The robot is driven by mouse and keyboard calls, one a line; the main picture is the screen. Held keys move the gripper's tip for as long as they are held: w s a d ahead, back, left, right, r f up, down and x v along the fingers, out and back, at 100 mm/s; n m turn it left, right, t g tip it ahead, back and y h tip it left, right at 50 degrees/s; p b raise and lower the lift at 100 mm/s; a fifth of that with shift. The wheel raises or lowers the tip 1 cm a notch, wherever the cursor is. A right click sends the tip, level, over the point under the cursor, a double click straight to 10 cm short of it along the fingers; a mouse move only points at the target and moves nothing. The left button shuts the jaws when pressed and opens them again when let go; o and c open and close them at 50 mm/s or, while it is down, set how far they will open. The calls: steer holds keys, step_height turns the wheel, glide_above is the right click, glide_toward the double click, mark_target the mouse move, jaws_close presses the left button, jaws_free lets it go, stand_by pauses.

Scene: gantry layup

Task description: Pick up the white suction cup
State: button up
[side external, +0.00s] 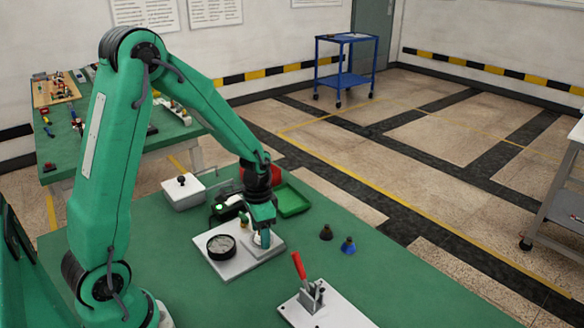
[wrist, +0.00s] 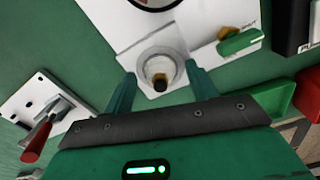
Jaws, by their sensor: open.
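The white suction cup (wrist: 160,68), with a dark-topped brass fitting at its centre, stands on a white plate (wrist: 120,30) in the wrist view. My gripper (wrist: 162,85) is open, with one finger on each side of the cup and a gap to it. In the side external view, my gripper (side external: 262,238) points down over the right part of the white plate (side external: 225,266). It largely hides the cup there. I cannot tell from these views whether the fingertips are level with the cup.
A round black gauge (side external: 221,246) shares the plate, as does a green-handled valve (wrist: 240,42). A red-handled toggle clamp (side external: 300,268) stands nearer the front. A black cup (side external: 326,233) and a blue cup (side external: 348,246) are to the right. A green tray (side external: 292,200) lies behind.

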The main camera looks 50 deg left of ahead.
steer(key=c, duration=1.1)
steer(key=shift+r, duration=0.15)
steer(key=shift+r, duration=0.5)
step_height(320, 180, up, 3)
steer(key=shift+r, duration=0.1)
steer(key=s+d+r, duration=0.1)
steer(key=d+r, duration=0.1)
steer(key=d, duration=0.1)
steer(key=s+d+r, duration=0.1)
steer(key=d+r, duration=0.1)
steer(key=d, duration=0.2)
steer(key=s+d+r, duration=0.2)
steer(key=d, duration=0.2)
steer(key=shift+r, duration=0.25)
